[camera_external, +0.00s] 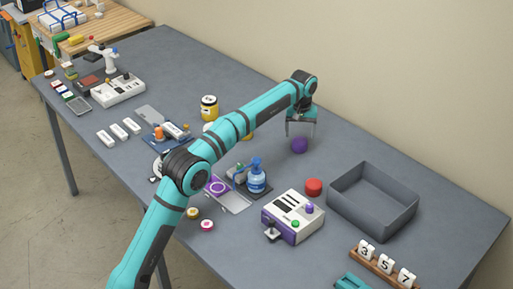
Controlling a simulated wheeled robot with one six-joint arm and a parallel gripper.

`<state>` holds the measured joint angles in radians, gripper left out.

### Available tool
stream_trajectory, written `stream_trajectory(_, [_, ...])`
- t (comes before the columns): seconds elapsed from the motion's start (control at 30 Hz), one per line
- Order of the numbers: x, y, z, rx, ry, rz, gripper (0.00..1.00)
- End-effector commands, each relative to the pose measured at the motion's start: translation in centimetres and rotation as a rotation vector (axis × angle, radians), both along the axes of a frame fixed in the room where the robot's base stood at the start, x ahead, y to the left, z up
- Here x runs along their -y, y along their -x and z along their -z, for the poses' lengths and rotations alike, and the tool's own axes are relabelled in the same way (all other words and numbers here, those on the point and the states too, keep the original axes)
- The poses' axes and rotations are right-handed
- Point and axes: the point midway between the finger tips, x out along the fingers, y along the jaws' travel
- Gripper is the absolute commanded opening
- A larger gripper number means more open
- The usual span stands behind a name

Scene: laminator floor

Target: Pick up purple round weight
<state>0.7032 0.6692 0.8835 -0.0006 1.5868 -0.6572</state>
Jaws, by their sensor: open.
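The purple round weight (299,145) sits on the grey table toward the wall side, left of the grey bin. My gripper (300,133) is open and points down just above the weight. Its two fingers hang on either side above the weight's top. I cannot tell from this angle whether the fingertips reach beside the weight or touch it.
A grey open bin (345,205) stands to the right, with a red round piece (314,187) beside it. A yellow jar (209,108) is behind my arm. Bare table lies right of the weight.

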Motion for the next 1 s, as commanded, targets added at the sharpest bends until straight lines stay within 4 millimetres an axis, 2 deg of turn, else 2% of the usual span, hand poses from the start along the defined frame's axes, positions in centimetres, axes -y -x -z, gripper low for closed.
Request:
stream_trajectory(0.3, [0.0, 0.0, 4.4, -0.002, -0.001, 0.0, 0.79])
stream_trajectory(0.47, [0.0, 0.0, 5.3, -0.001, -0.001, 0.0, 0.79])
stream_trajectory(0.67, [0.0, 0.0, 5.3, -0.001, 0.0, 0.0, 0.79])
stream_trajectory(0.77, [0.0, 0.0, 5.3, -0.001, 0.0, 0.0, 0.64])
stream_trajectory(0.9, [0.0, 0.0, 5.3, -0.001, 0.0, 0.0, 0.36])
stream_trajectory(1.0, [0.0, 0.0, 5.2, 0.0, 0.0, 0.0, 0.2])
